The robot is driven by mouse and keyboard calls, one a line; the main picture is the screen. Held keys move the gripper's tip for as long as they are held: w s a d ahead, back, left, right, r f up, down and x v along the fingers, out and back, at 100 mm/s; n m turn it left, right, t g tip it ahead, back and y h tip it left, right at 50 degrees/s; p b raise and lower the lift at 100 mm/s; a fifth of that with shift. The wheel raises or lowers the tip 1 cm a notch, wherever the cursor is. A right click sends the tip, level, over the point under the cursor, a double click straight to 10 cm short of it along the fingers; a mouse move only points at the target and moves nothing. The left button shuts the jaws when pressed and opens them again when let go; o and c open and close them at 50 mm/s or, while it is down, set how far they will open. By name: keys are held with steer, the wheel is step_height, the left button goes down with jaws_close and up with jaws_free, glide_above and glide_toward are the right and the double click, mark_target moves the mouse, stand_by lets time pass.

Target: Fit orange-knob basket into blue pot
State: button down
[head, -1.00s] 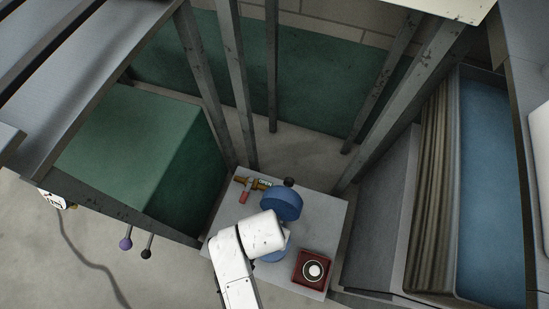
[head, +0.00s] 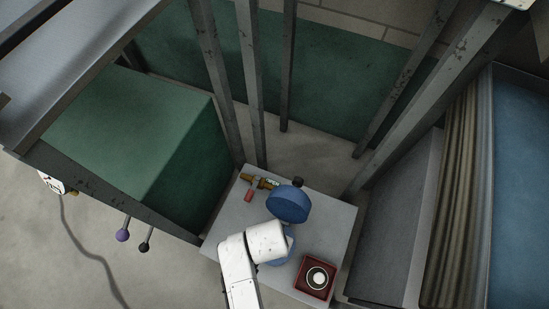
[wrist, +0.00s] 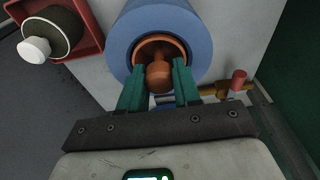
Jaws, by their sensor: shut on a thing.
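My gripper (wrist: 160,72) has two teal fingers shut on the orange knob (wrist: 159,80) of the basket. The orange basket (wrist: 160,46) shows as a rim inside the round opening of the blue pot (wrist: 122,42) in the wrist view. How deep it sits is hidden by the knob and fingers. In the head view my white wrist covers most of the pot (head: 281,258) and all of the basket. A darker blue disc (head: 288,206) with a black knob (head: 298,182), seemingly the pot's lid, is tilted up behind the pot.
The pot stands on a grey tabletop (head: 230,222). A red box (head: 315,278) with a round white-topped piece is at the front right. A brass valve with a red handle (head: 249,195) is at the back left. Grey metal posts (head: 251,85) rise behind the table.

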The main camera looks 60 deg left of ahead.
steer(key=c, duration=0.8)
jaws_free()
steer(key=r+p, duration=0.2)
steer(key=r, duration=0.2)
steer(key=s+r+p, duration=0.1)
steer(key=r+p, duration=0.1)
steer(key=r, duration=0.2)
steer(key=d+r+p, duration=0.1)
steer(key=r, duration=0.3)
steer(key=shift+s+r+p, duration=0.1)
steer(key=shift+s+p, duration=0.15)
steer(key=shift+p, duration=0.15)
